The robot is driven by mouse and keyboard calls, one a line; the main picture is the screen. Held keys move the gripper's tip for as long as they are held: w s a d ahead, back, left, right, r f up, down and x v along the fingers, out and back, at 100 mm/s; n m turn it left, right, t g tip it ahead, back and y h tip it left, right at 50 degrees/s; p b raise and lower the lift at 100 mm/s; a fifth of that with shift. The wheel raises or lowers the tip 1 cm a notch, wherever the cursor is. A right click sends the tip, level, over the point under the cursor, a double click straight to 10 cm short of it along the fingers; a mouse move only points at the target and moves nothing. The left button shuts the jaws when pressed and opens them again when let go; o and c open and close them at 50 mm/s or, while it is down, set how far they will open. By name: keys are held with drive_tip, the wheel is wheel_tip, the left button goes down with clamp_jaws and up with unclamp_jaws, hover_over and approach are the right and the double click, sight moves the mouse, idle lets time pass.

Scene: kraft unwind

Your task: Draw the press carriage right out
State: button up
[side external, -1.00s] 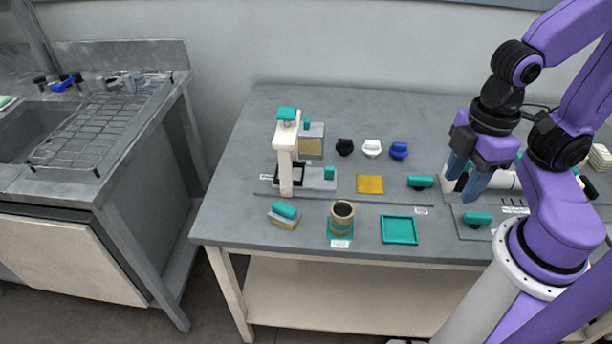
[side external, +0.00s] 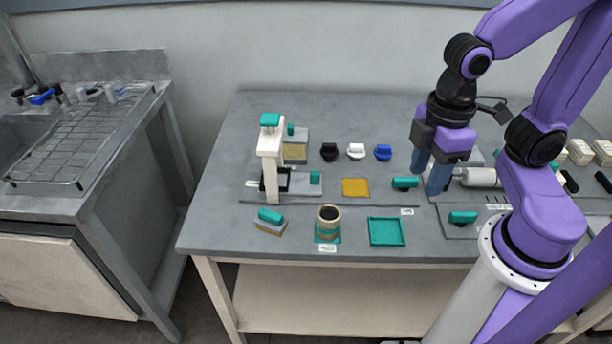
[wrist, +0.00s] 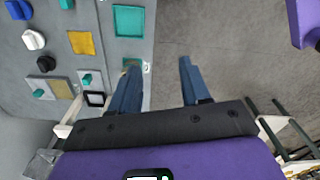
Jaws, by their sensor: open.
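The press (side external: 270,165) is a white upright column with a teal top, at the left of the table. Its carriage (side external: 303,188) is a low grey slide with a teal knob (side external: 315,178), reaching from the column's foot to the right; a black square frame sits at the column. In the wrist view the press column (wrist: 68,118) and the knob (wrist: 87,79) show at lower left. My gripper (side external: 427,180) is open and empty, well to the right of the carriage. In the wrist view its fingers (wrist: 158,66) are wide apart, with nothing between them.
A cup (side external: 329,214), a teal tray (side external: 386,232) and a teal-topped block (side external: 270,222) line the front. A yellow pad (side external: 355,188) and a teal handle (side external: 405,183) lie between carriage and gripper. Black, white and blue knobs (side external: 356,151) stand behind.

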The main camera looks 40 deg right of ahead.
drive_tip(key=w+a+m, duration=0.2)
drive_tip(key=w+a, duration=0.1)
drive_tip(key=w, duration=1.2)
drive_tip(key=m, duration=0.1)
hover_over(315, 172)
wheel_tip(315, 172, down, 5)
wheel_tip(315, 172, down, 17)
drive_tip(key=shift+s+a+r, duration=0.1)
clamp_jaws()
